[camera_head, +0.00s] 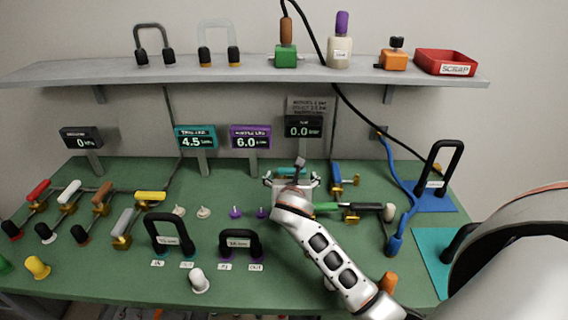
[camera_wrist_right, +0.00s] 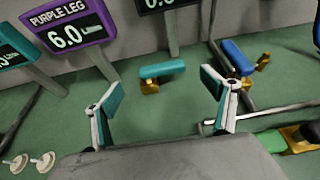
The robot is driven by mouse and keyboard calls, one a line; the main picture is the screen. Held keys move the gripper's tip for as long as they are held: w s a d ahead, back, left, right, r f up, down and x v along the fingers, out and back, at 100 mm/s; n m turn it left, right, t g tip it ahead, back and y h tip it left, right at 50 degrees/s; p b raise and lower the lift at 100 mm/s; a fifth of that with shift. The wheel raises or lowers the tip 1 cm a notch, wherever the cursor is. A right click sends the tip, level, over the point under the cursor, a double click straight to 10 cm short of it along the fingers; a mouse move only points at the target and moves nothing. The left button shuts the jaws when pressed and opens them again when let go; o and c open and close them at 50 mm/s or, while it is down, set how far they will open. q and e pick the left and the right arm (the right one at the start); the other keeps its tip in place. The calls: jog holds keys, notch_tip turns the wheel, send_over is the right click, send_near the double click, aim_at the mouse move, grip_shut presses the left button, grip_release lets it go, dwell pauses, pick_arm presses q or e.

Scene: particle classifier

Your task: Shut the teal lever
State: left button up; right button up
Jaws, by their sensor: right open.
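The teal lever shows in the right wrist view as a teal handle (camera_wrist_right: 163,69) on a brass valve body, lying roughly crosswise near the back of the green bench. In the head view only part of its teal handle (camera_head: 292,171) shows, just behind my gripper. My right gripper (camera_head: 291,182) is open and empty, low over the bench in front of the lever. In the wrist view its two fingers (camera_wrist_right: 162,87) stand wide apart, with the lever beyond them and between them in the picture. No contact shows. My left gripper is in neither view.
A blue lever (camera_head: 336,177) stands right of the teal one. A green-handled valve (camera_head: 328,209) lies close to my right wrist. Purple knobs (camera_head: 235,212) and a black handle (camera_head: 240,243) are to the left. Display posts (camera_head: 303,129) rise behind the lever.

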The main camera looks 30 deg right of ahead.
aim_at(292, 169)
jog(key=shift+w+d+f, duration=0.1)
jog(key=shift+w+d, duration=0.1)
jog(key=shift+w, duration=0.05)
jog(key=b+x, duration=0.1)
jog(key=x, duration=0.4)
jog(key=shift+w+d+f, duration=0.15)
jog(key=shift+w+d, duration=0.05)
jog(key=shift+d, duration=0.05)
jog(key=shift+w+d+f, duration=0.1)
jog(key=shift+w+d, duration=0.1)
jog(key=shift+w, duration=0.15)
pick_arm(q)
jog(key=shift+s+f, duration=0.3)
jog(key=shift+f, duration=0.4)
pick_arm(e)
jog(key=c, duration=1.6)
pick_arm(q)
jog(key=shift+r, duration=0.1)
